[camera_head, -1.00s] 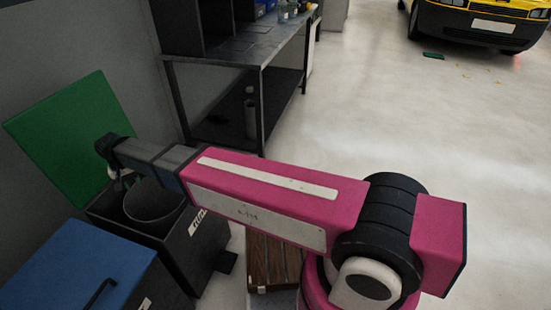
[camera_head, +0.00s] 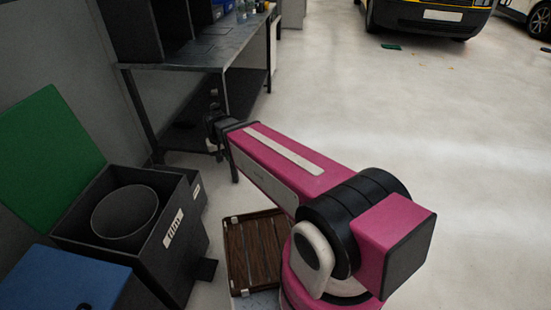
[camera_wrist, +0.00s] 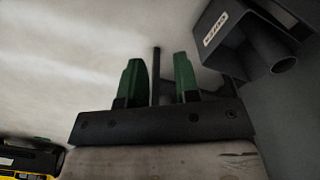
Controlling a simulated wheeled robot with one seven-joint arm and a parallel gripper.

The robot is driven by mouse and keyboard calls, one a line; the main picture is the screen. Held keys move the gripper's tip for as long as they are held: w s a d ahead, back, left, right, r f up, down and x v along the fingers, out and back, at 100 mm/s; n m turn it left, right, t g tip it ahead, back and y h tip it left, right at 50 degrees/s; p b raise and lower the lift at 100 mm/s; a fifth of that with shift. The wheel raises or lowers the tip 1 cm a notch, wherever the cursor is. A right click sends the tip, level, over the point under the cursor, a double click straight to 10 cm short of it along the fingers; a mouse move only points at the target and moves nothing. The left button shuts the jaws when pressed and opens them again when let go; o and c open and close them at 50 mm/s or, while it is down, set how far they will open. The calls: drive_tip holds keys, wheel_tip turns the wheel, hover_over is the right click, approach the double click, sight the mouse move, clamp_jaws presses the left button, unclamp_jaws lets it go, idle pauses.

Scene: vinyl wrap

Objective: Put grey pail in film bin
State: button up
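The grey pail (camera_head: 125,213) sits upright inside the open dark film bin (camera_head: 178,238), whose green lid (camera_head: 45,160) is swung up against the wall. A white label is on the bin's front; its text is hard to read. In the wrist view, a dark bin (camera_wrist: 222,45) with a white label and a grey round shape like the pail (camera_wrist: 270,62) show at the upper right. My gripper (camera_head: 214,130) is beyond and right of the bin, near the bench, clear of the pail. In the wrist view its green fingers (camera_wrist: 158,78) are apart with nothing held.
A blue-lidded bin (camera_head: 65,280) stands in front of the film bin. A wooden slatted piece (camera_head: 256,252) lies right of the bins. A metal workbench (camera_head: 190,55) stands behind. Open floor stretches right toward a yellow vehicle (camera_head: 430,15).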

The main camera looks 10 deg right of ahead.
drive_tip(key=s+d+m, duration=0.1)
drive_tip(key=s+d, duration=0.1)
drive_tip(key=d, duration=0.8)
drive_tip(key=s+d, duration=0.3)
drive_tip(key=d, duration=0.8)
drive_tip(key=shift+m, duration=0.4)
drive_tip(key=shift+s, duration=0.1)
